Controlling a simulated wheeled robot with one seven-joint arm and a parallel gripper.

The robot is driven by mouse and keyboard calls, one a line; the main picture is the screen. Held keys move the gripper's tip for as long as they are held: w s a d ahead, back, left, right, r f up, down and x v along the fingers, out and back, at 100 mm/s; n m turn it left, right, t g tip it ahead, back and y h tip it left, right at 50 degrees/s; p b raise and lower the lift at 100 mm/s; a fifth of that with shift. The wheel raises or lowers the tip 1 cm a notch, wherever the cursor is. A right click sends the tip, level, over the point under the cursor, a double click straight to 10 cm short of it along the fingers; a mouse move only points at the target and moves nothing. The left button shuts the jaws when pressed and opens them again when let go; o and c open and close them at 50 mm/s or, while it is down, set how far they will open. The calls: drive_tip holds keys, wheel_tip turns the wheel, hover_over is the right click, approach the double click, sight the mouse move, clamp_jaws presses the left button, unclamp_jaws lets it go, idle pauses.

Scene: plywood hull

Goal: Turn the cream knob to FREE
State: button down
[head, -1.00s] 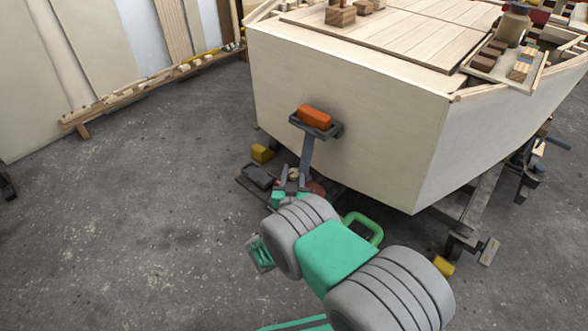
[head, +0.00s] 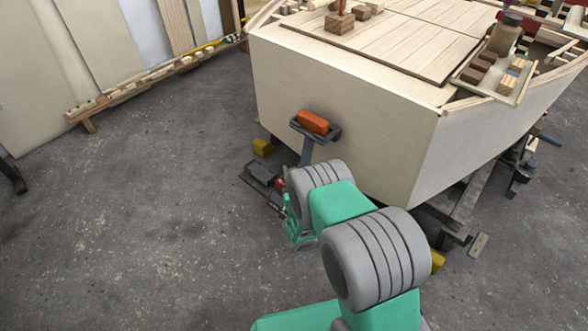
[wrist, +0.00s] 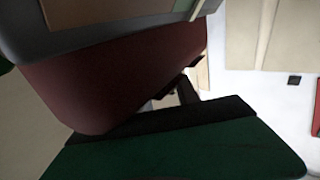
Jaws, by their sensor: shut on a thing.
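My arm reaches low in front of the hull, and my gripper (head: 288,210) is mostly hidden behind my own arm links in the head view. In the wrist view a dark red thing (wrist: 115,85) fills the space between the grey-and-green upper part and the lower dark green finger with its black edge. It touches that black edge, and my gripper appears shut on it. A small red patch (head: 281,184) shows beside my arm in the head view. I cannot make out the cream knob or its FREE mark in either view now.
The plywood hull (head: 340,130) stands just behind my gripper. An orange block (head: 314,121) sits in a dark holder on a post against it. A dark flat box (head: 261,173) and a yellow block (head: 262,147) lie at its foot.

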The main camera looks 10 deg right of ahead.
idle(0.3)
drive_tip(key=c, duration=0.9)
unclamp_jaws()
drive_tip(key=s+b, duration=0.1)
drive_tip(key=s, duration=0.1)
drive_tip(key=s+b, duration=0.1)
drive_tip(key=s, duration=0.1)
drive_tip(key=s+b, duration=0.1)
drive_tip(key=s, duration=0.1)
drive_tip(key=shift+s+f+b, duration=0.25)
drive_tip(key=shift+f+b, duration=0.1)
drive_tip(key=shift+b, duration=0.05)
drive_tip(key=shift+s+r+b, duration=0.15)
drive_tip(key=shift+s+b, duration=0.35)
drive_tip(key=shift+s, duration=0.05)
drive_tip(key=shift+s+r, duration=0.1)
drive_tip(key=shift+r, duration=0.05)
